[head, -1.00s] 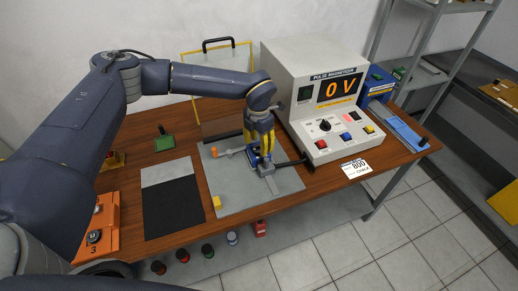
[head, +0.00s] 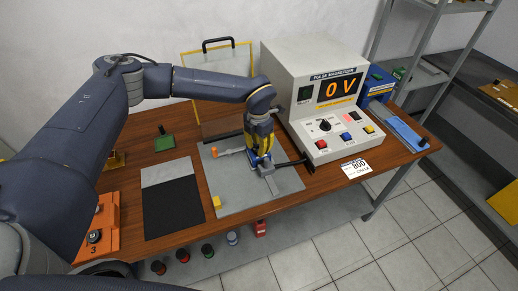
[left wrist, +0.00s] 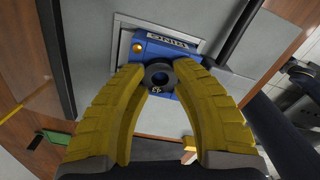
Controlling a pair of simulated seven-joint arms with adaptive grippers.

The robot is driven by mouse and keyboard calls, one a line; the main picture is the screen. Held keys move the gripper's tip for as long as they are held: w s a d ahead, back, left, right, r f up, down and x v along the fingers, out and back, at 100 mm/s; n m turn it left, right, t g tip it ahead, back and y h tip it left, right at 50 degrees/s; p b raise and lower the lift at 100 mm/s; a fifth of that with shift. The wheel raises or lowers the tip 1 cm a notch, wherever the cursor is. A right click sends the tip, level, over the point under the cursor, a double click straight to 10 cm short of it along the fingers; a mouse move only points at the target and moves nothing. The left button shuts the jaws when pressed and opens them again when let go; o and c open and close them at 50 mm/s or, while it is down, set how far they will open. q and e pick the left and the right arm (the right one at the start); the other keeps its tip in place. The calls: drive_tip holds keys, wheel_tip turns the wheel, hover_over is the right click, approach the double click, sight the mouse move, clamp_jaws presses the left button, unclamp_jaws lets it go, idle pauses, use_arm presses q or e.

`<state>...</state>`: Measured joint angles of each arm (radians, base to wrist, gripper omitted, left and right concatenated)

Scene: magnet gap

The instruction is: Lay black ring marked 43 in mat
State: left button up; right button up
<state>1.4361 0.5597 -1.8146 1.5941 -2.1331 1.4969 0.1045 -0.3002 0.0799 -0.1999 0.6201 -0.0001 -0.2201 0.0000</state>
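The black ring marked 43 (left wrist: 160,76) sits at a blue block with white lettering (left wrist: 150,47) in the left wrist view. My left gripper (left wrist: 158,72) has its yellow fingers on both sides of the ring, tips against its rim; it looks shut on it. In the head view the left gripper (head: 261,158) points down over the blue block (head: 264,167) on the grey plate, and the ring is too small to make out there. The black mat (head: 172,208), with a light grey strip at its far end, lies flat and empty left of the plate. My right gripper is not in view.
The grey plate (head: 237,195) carries an orange-tipped lever (head: 230,152) and a small yellow block (head: 216,202). The magnetizer box (head: 325,100) reads 0 V behind right.

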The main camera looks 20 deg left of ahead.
use_arm(q)
drive_tip(key=c, duration=0.4)
drive_tip(key=shift+r, duration=0.2)
drive_tip(key=shift+r, duration=2.3)
